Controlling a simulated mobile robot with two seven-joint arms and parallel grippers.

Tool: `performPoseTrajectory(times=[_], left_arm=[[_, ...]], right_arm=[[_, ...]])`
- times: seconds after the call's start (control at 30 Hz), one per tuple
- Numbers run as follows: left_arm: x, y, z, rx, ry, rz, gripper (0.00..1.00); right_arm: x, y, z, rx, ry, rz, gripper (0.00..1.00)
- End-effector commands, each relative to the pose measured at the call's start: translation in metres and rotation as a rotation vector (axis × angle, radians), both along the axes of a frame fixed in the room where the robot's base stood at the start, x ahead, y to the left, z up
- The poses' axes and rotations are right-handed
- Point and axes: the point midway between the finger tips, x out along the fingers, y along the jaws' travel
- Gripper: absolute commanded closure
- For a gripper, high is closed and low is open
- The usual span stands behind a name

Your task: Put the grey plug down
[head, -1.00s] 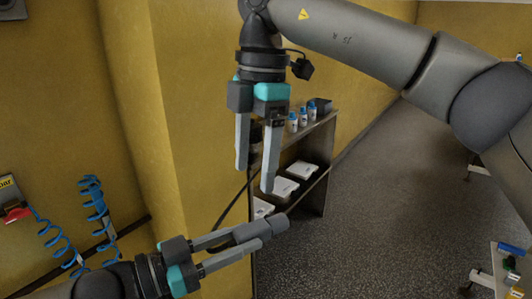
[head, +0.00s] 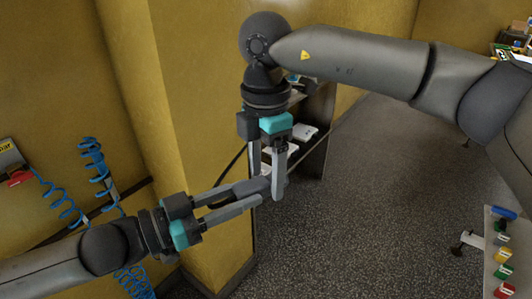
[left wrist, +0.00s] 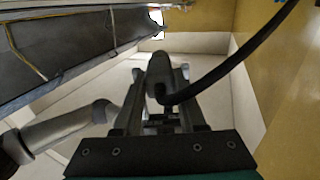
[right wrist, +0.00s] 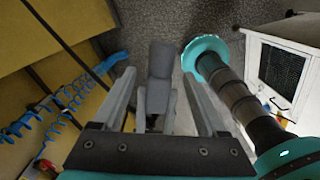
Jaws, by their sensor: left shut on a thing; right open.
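The grey plug (head: 246,187) is held between the fingers of my left gripper (head: 248,193), which is shut on it, in front of the yellow wall. A black cable (left wrist: 235,65) runs to it in the left wrist view, where the plug (left wrist: 160,72) sits between the fingers. My right gripper (head: 266,187) points down from above, open, with its fingers about the plug's far end. In the right wrist view the plug (right wrist: 160,72) lies between the open fingers; I cannot tell whether they touch it.
A shelf unit (head: 318,130) with white trays (head: 304,131) stands behind the right gripper. Blue coiled hoses (head: 95,170) hang on the left wall. A bench (head: 494,235) with coloured pieces is at the lower right. The grey floor (head: 380,220) between is clear.

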Motion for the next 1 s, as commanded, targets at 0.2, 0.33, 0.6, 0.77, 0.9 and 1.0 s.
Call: performPoseTrajectory(times=[0.2,0.33,0.6,0.77,0.9,1.0], left_arm=[[0.0,-0.0004,0.002,-0.004,-0.004,-0.002,1.0],[0.0,-0.0004,0.002,-0.004,-0.004,-0.002,1.0],[0.0,-0.0004,0.002,-0.004,-0.004,-0.002,1.0],[0.0,-0.0004,0.002,-0.003,-0.004,-0.002,1.0],[-0.0001,-0.0004,0.002,-0.003,-0.004,-0.002,1.0],[-0.0001,-0.0004,0.002,-0.003,-0.004,-0.002,1.0]], right_arm=[[0.0001,0.0,-0.0044,0.0,-0.001,0.0,0.25],[0.0001,0.0,-0.0043,0.001,0.0,0.0,0.25],[0.0001,0.0,-0.0041,0.001,0.0,0.0,0.54],[0.0,0.0001,-0.004,0.001,0.0,0.0,0.72],[0.0,0.0001,-0.004,0.001,0.0,0.0,0.88],[0.0,0.0002,-0.0039,0.001,0.0,0.0,0.99]])
